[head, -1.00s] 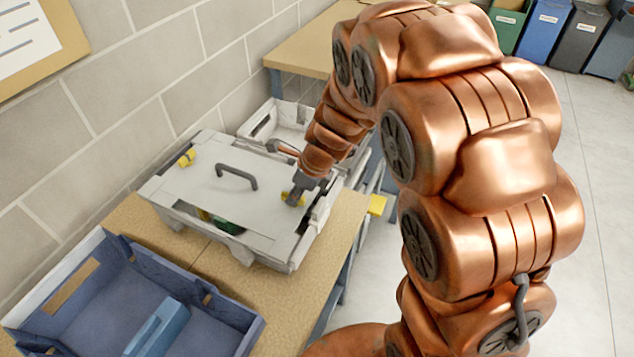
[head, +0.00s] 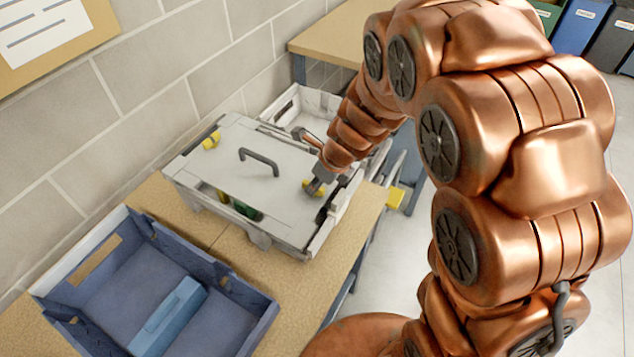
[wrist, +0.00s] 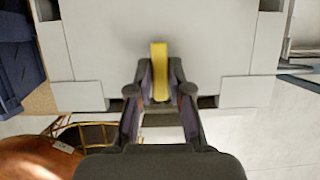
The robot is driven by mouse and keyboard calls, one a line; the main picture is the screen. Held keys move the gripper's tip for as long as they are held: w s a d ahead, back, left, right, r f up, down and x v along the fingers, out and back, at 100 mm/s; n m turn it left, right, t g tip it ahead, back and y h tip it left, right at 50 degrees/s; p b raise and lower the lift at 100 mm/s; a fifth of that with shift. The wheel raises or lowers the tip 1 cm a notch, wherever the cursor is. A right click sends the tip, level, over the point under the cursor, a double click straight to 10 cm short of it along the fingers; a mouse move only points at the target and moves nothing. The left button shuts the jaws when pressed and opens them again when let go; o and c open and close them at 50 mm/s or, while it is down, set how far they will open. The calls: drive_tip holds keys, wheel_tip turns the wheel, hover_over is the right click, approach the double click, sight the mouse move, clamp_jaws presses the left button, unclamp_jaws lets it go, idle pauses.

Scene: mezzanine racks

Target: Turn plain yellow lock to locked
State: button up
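A white case with a flat lid (head: 225,160) and a dark arched handle (head: 260,162) stands on the wooden bench. A yellow lock (head: 318,190) sits near the lid's right edge. In the wrist view this yellow lock (wrist: 159,58) is a narrow upright bar at the lid's edge. My gripper (wrist: 160,90) has one finger on each side of the bar's lower part and looks open; contact is unclear. In the head view my gripper (head: 316,184) partly covers this lock. Another yellow lock (head: 211,140) sits at the lid's far left; I cannot tell markings on either.
A blue open tray (head: 110,270) with a lighter blue divider stands at the front left of the bench (head: 225,240). A grey open bin (head: 290,100) is behind the case. The block wall runs along the left. Floor (head: 420,195) shows to the right of the bench.

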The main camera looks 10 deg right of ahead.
drive_tip(key=o, duration=0.4)
drive_tip(key=shift+c, duration=0.2)
drive_tip(key=v, duration=1.2)
drive_tip(key=shift+s, duration=0.15)
drive_tip(key=s+d+n+g+h, duration=0.1)
drive_tip(key=s+d+n, duration=0.3)
drive_tip(key=s+n, duration=0.8)
drive_tip(key=s+d+n+g+h, duration=0.2)
drive_tip(key=s+d+n+g, duration=0.1)
drive_tip(key=s+n, duration=1)
drive_tip(key=shift+s+d+r+n+g+h, duration=0.3)
drive_tip(key=shift+s+d, duration=0.05)
drive_tip(key=shift+s, duration=0.2)
